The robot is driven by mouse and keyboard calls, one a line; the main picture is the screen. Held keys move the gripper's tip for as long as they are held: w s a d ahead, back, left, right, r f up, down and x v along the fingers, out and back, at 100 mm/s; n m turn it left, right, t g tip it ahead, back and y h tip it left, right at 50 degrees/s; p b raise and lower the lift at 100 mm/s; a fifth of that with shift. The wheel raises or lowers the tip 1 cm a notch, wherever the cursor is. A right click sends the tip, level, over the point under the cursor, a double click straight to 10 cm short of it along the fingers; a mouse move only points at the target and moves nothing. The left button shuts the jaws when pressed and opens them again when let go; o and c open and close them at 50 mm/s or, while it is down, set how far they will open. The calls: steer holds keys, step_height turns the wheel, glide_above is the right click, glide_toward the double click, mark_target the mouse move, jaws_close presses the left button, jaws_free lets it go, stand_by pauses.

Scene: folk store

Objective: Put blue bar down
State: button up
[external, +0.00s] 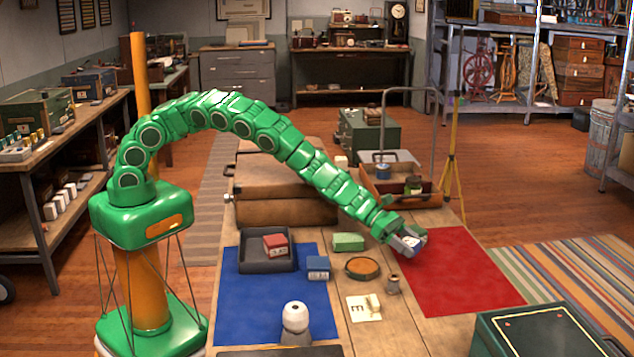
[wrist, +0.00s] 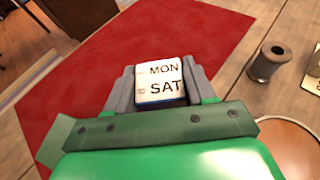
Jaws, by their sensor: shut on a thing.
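My gripper (external: 407,243) is shut on a small block (wrist: 158,82) with a white face lettered MON and SAT. It holds the block by its sides, over the left edge of the red mat (external: 462,275); in the wrist view the red mat (wrist: 215,38) lies behind the block. The block's other faces are mostly hidden by the fingers, so I cannot tell whether it is the blue bar. A blue block (external: 317,268) with a pale label sits at the right edge of the blue mat (external: 260,316), apart from my gripper.
A dark tray (external: 267,263) holds a red block (external: 275,245). A green block (external: 348,242), a round orange-topped dish (external: 362,268), a spool (external: 393,285) and a lettered card (external: 359,312) stand between the mats. A white-topped object (external: 295,323) is in front. The red mat's middle is clear.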

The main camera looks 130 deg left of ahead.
mark_target(409, 264)
steer(key=shift+w+a+f, duration=0.1)
steer(key=shift+w+f, duration=0.1)
steer(key=shift+f, duration=1.6)
steer(key=o, duration=1)
steer(key=shift+f, duration=0.1)
